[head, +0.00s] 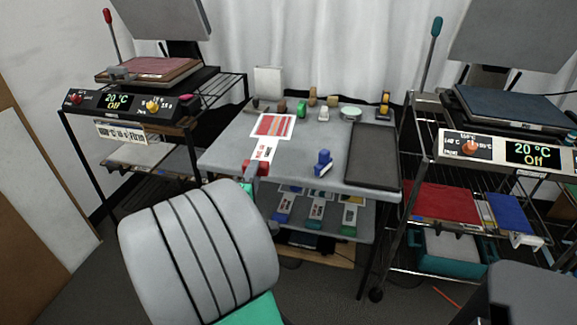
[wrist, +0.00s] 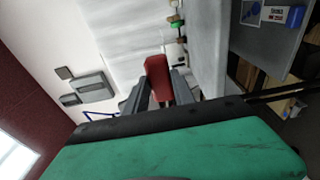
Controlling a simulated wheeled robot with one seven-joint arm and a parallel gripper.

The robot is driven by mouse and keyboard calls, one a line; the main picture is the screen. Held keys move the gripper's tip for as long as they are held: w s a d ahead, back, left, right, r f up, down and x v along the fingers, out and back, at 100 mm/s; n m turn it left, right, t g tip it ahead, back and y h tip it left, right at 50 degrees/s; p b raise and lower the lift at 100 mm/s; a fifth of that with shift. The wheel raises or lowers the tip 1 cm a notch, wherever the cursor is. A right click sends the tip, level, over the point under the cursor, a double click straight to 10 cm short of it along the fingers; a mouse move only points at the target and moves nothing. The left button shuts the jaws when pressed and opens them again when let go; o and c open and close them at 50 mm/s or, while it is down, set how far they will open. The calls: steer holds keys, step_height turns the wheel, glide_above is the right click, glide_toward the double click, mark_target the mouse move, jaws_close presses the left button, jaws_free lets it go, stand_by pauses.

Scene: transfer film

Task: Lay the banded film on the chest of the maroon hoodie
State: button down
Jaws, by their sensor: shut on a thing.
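I cannot tell whether the film rests on the table. A maroon garment (head: 150,66), seemingly the hoodie, lies flat on the left press; its chest is hard to make out.
The left press (head: 125,103) stands open and reads 20 °C, Off. A second press (head: 500,150) at the right bears dark blue cloth. A blue block (head: 323,163), dark mat (head: 373,155) and several small items are on the table. Red cloth (head: 447,203) lies on the right rack.

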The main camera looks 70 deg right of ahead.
steer(key=s+d+f+m+g, duration=0.1)
steer(key=s+d+g, duration=0.15)
steer(key=s, duration=0.25)
steer(key=w+d+f+b, duration=0.1)
steer(key=d+f, duration=0.3)
steer(key=w+d+f+b, duration=0.2)
steer(key=d+f, duration=0.2)
steer(key=w+d+f+b, duration=0.2)
steer(key=d+f, duration=0.2)
steer(key=f, duration=0.1)
steer(key=shift+w+d, duration=0.15)
steer(key=shift+d, duration=0.15)
steer(key=c, duration=1.5)
jaws_free()
steer(key=shift+f, duration=0.2)
steer(key=o, duration=0.4)
steer(key=shift+r, duration=0.1)
steer(key=shift+o, duration=0.2)
